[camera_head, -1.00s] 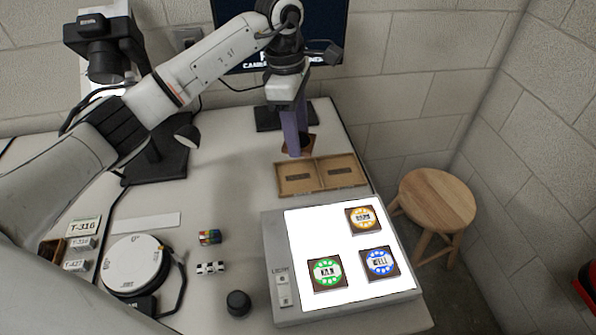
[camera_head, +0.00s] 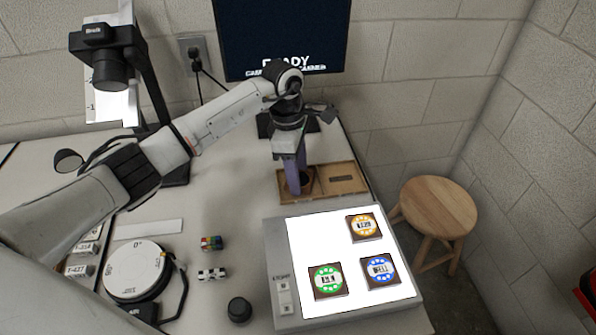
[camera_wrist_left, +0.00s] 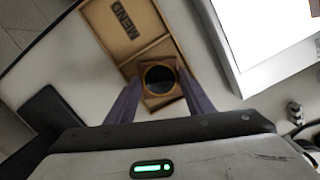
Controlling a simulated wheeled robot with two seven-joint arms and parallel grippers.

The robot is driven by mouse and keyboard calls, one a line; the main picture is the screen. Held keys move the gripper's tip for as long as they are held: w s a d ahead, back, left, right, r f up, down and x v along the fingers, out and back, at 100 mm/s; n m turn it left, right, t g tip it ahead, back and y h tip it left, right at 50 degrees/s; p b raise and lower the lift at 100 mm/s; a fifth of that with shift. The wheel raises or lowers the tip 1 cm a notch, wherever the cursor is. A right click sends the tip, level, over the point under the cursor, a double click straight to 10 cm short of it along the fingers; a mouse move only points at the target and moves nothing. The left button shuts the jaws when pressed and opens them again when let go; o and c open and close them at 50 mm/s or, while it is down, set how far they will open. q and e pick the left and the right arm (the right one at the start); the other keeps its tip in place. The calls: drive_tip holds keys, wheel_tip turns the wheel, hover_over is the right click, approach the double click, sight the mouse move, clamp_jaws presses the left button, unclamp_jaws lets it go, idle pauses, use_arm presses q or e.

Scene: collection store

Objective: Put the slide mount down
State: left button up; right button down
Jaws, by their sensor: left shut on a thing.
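My left gripper (camera_head: 295,188) points down, its purple fingers shut on a brown slide mount (camera_wrist_left: 145,97) with a dark round window. The mount is at the left compartment of a shallow wooden tray (camera_head: 345,194) behind the light box. In the left wrist view, the mount sits between the fingertips, over the near compartment of the tray (camera_wrist_left: 125,32); the other compartment is empty and carries a dark label. I cannot tell whether the mount touches the tray floor. My right gripper is not in view.
A lit light box (camera_head: 340,270) in front bears orange (camera_head: 364,225), green (camera_head: 327,281) and blue (camera_head: 380,270) mounts. A monitor (camera_head: 283,40) stands behind; a copy stand (camera_head: 108,68) is at left.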

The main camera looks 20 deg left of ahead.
use_arm(q)
drive_tip(key=shift+f, duration=0.2)
drive_tip(key=o, duration=0.7)
drive_tip(key=shift+o, duration=0.2)
wheel_tip(320, 180, up, 12)
drive_tip(key=a, duration=0.1)
drive_tip(key=shift+s+a+r+b, duration=0.15)
drive_tip(key=shift+a+r+b, duration=0.05)
drive_tip(key=shift+a+b, duration=0.1)
